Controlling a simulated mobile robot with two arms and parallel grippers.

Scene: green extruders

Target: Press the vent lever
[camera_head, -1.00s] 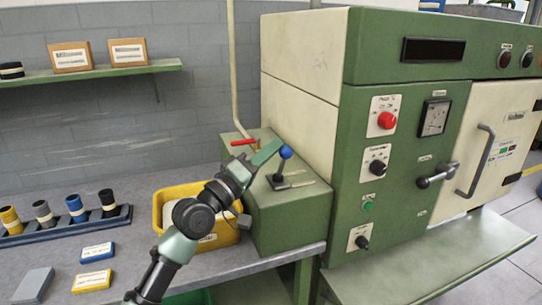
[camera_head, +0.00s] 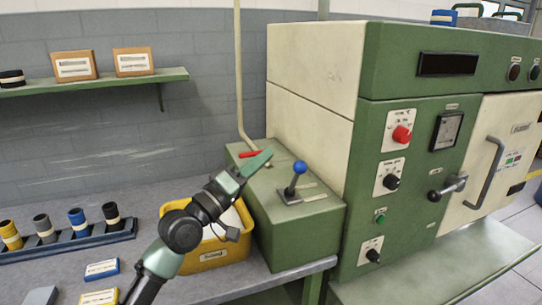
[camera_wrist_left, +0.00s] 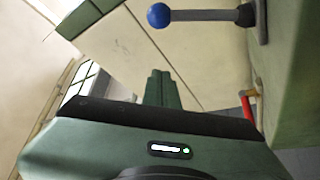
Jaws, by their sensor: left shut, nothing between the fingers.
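A lever with a blue ball knob (camera_head: 299,167) stands on a green box (camera_head: 300,228) beside the machine, leaning slightly right. A red handle (camera_head: 249,154) sits at the back of the same box, by a pipe. I cannot tell from the labels which is the vent lever. My left gripper (camera_head: 258,162) is shut and empty above the box, left of the blue knob and apart from it. In the left wrist view the shut fingers (camera_wrist_left: 162,90) point ahead, with the blue knob (camera_wrist_left: 158,15) at the top and the red handle (camera_wrist_left: 248,105) at the right. My right gripper is out of view.
The green and cream machine (camera_head: 400,180) with knobs and a door handle stands right of the box. A yellow bin (camera_head: 215,255) sits under my left arm. A rack with several rolls (camera_head: 75,238) is on the bench at left. A shelf (camera_head: 110,82) holds boxes.

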